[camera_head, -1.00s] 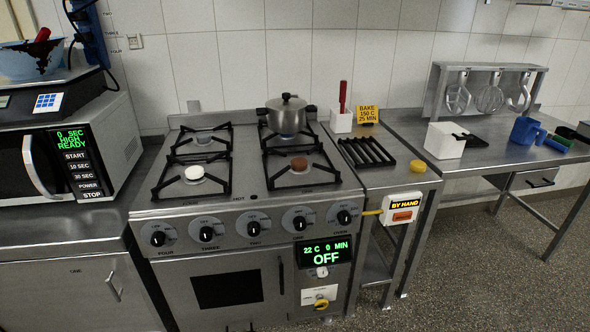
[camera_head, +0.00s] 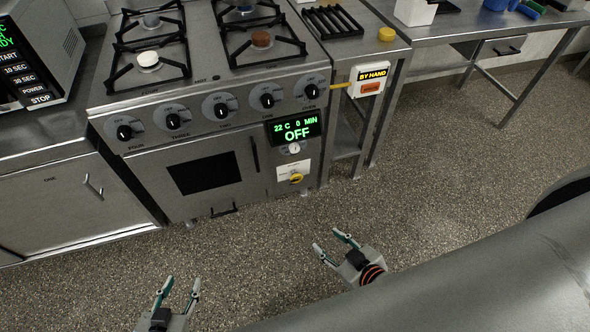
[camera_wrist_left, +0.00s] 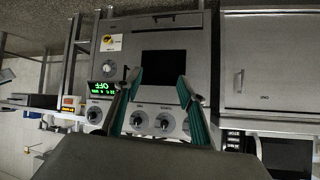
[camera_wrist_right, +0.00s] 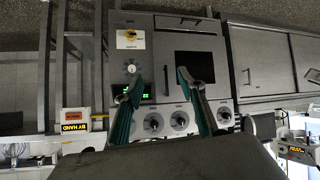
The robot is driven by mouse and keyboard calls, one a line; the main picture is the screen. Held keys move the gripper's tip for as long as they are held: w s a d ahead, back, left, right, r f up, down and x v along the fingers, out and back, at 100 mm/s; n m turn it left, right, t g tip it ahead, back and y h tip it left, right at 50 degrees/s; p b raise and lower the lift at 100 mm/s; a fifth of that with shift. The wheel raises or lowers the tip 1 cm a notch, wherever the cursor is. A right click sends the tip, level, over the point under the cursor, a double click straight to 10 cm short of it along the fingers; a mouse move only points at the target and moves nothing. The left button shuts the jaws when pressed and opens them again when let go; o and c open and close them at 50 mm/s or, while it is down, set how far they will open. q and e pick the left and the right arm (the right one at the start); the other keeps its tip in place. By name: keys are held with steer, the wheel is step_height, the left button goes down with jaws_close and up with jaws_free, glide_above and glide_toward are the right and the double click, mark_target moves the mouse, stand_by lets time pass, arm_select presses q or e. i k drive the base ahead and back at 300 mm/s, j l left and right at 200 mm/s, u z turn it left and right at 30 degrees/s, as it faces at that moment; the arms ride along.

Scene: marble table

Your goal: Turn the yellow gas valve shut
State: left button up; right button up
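The yellow gas valve (camera_head: 296,178) is a small yellow handle on a white plate (camera_head: 293,172), low on the stove's front right, under the OFF display. It also shows in the left wrist view (camera_wrist_left: 108,40) and in the right wrist view (camera_wrist_right: 130,36), where the wrist pictures look upside down. My left gripper (camera_head: 181,287) is open and empty, low in front of the stove. My right gripper (camera_head: 332,243) is open and empty, nearer the valve but well apart from it. Nothing covers the valve in the head view.
The stove (camera_head: 200,100) has a row of black knobs and an oven door with a handle. A BY HAND box (camera_head: 370,79) with an orange button sticks out to the right of the display. A steel cabinet (camera_head: 75,195) stands at left. The speckled floor in front is clear.

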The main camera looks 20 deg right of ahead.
mark_target(296, 178)
steer(key=l+z, duration=0.1)
steer(key=l, duration=0.4)
steer(key=l+z, duration=0.1)
steer(key=l, duration=0.4)
steer(key=i+l, duration=0.15)
steer(key=l, duration=0.35)
steer(key=l+z, duration=0.15)
steer(key=l, duration=0.35)
steer(key=i+l+z, duration=0.1)
steer(key=l, duration=0.4)
